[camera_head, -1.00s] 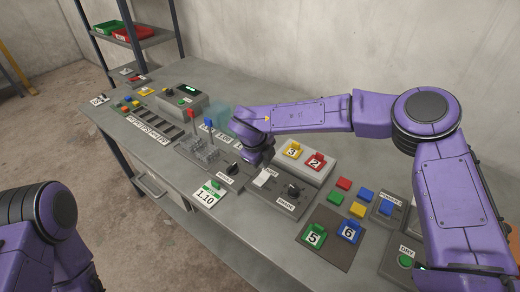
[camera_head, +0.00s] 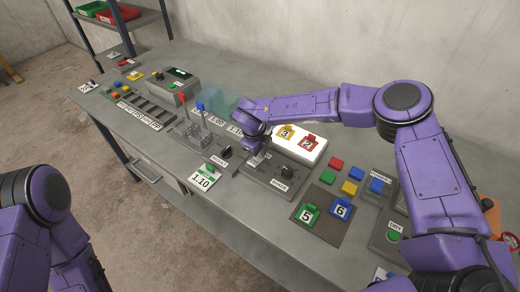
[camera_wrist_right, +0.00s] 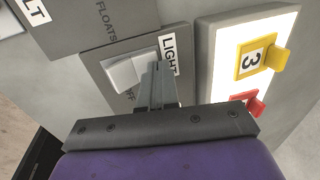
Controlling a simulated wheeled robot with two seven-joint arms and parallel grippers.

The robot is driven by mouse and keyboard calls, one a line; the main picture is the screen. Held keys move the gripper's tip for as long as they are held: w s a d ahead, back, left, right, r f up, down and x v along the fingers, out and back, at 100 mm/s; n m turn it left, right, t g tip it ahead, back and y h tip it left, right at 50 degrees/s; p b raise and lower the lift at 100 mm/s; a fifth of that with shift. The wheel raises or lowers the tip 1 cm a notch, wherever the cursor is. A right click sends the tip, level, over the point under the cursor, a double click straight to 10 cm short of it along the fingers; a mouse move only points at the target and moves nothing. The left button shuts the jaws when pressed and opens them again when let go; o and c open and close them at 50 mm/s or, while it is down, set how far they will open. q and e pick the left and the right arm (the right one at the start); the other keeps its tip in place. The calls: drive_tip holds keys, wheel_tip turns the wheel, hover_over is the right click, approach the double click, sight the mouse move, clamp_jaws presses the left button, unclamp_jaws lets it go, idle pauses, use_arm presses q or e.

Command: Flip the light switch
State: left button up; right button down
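The light switch is a white rocker (camera_wrist_right: 128,72) on a grey plate with a LIGHT label (camera_wrist_right: 169,55), seen in the right wrist view. My right gripper (camera_wrist_right: 157,82) is shut and empty, its fingertips at the label-side end of the rocker; I cannot tell if they press on it. My left gripper is out of view; only my left arm shows.
A red lever (camera_head: 184,105) and a blue lever (camera_head: 200,107) rise to the left. Colored buttons and a dark plate (camera_head: 322,228) with tags 5 and 6 lie to the right.

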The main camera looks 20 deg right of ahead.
drive_tip(key=shift+s+a+r+p, duration=0.3)
drive_tip(key=shift+s+a, duration=0.2)
drive_tip(key=shift+a, duration=0.15)
drive_tip(key=shift+r, duration=0.15)
wheel_tip(320, 180, up, 5)
drive_tip(key=p, duration=0.5)
drive_tip(key=shift+r, duration=0.1)
drive_tip(key=b, duration=0.2)
drive_tip(key=shift+r+b, duration=0.3)
drive_tip(key=shift+b, duration=0.05)
wheel_tip(320, 180, up, 8)
drive_tip(key=b, duration=0.2)
hover_over(258, 160)
drive_tip(key=shift+a, duration=0.1)
drive_tip(key=shift+f, duration=0.1)
